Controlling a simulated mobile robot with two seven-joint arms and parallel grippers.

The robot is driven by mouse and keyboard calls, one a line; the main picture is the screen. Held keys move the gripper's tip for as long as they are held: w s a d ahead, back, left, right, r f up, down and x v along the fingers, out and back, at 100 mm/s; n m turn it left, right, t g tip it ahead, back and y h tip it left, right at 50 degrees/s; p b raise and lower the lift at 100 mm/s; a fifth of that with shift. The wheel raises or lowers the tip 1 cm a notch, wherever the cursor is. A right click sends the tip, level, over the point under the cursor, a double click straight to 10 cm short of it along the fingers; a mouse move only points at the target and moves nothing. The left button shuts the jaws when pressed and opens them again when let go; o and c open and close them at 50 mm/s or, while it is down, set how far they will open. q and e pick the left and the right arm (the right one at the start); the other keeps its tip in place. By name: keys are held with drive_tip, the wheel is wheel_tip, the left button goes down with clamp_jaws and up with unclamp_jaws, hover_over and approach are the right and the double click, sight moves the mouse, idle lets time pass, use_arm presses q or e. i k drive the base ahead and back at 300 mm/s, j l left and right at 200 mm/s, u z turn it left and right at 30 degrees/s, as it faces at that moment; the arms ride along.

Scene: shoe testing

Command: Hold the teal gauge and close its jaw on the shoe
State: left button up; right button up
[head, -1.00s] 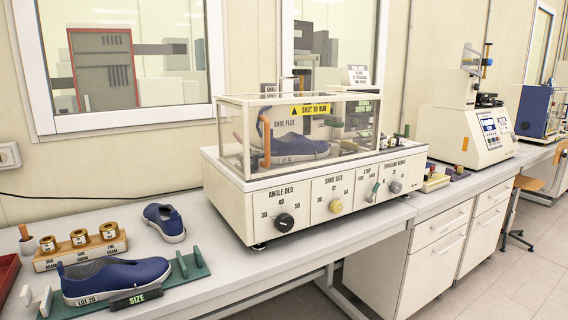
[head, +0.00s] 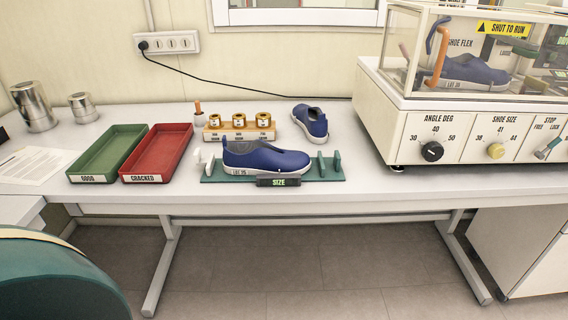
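The teal gauge (head: 213,177) lies flat on the table near its front edge. A dark block marked SIZE (head: 278,181) is at its front. A blue shoe (head: 268,158) with a white sole and a lot label sits on the gauge, toe to the right. A teal upright jaw (head: 337,160) stands on the gauge right of the toe, with a second teal upright beside it; a gap shows between toe and jaw. A white piece stands at the heel end. Neither of my grippers is in view.
A second blue shoe (head: 311,122) lies behind the gauge. A wooden block with brass weights (head: 240,129) stands behind it. Green GOOD tray (head: 107,152) and red CRACKED tray (head: 157,152) are left. The shoe flex machine (head: 460,120) stands right. Table is clear between gauge and machine.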

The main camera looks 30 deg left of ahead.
sight(209, 162)
drive_tip(key=u, duration=1.5)
drive_tip(key=i+l+z, duration=0.1)
drive_tip(key=i+z, duration=0.2)
drive_tip(key=i, duration=0.3)
